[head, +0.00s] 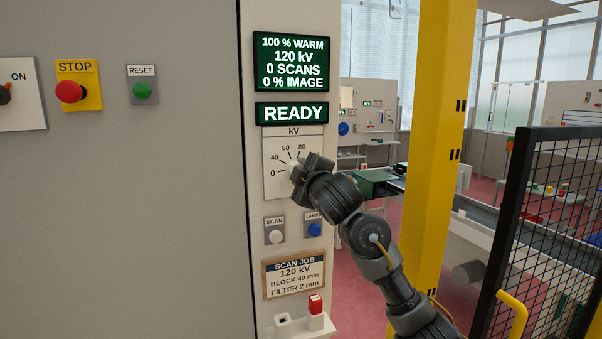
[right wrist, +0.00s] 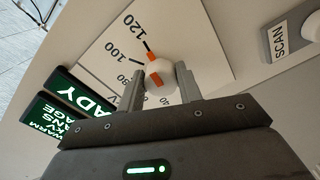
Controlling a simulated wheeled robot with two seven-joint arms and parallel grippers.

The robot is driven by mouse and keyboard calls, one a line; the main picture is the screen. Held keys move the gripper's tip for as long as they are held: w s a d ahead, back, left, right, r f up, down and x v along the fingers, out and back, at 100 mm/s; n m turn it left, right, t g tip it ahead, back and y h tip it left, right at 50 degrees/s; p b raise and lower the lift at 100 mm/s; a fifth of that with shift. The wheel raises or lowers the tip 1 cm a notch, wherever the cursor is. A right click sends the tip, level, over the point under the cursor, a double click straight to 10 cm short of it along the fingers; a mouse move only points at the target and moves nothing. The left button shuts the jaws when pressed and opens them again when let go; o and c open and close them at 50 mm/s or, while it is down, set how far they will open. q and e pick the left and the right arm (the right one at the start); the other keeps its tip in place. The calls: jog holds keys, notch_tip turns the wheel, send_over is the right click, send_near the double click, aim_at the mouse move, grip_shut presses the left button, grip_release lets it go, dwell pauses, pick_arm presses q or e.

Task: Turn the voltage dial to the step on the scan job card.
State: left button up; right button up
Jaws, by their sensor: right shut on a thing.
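The voltage dial's white plate (head: 278,188) is on the panel, its right side hidden in the head view by my right gripper (head: 299,172). In the right wrist view the round white knob (right wrist: 160,68) sits between the two fingers of my right gripper (right wrist: 160,88), which is shut on it. The knob's orange pointer lines up with the 120 mark. The green display (head: 292,61) reads 120 kV, 100 % warm, 0 scans, 0 % image. The scan job card (head: 294,274) reads 120 kV, block 40 mm, filter 2 mm. My left gripper is out of view.
A READY sign (head: 292,113) is above the dial. The SCAN button (head: 275,236) and blue LAMP button (head: 314,229) are below it. A red stamp-like object (head: 315,312) stands on a small ledge. A yellow post (head: 436,140) and black mesh fence (head: 548,220) are at right.

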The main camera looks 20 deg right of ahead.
jog(key=shift+f, duration=0.1)
dwell(0.3)
jog(key=o, duration=1)
jog(key=shift+s, duration=0.15)
jog(key=s, duration=1)
jog(key=shift+s+d, duration=0.3)
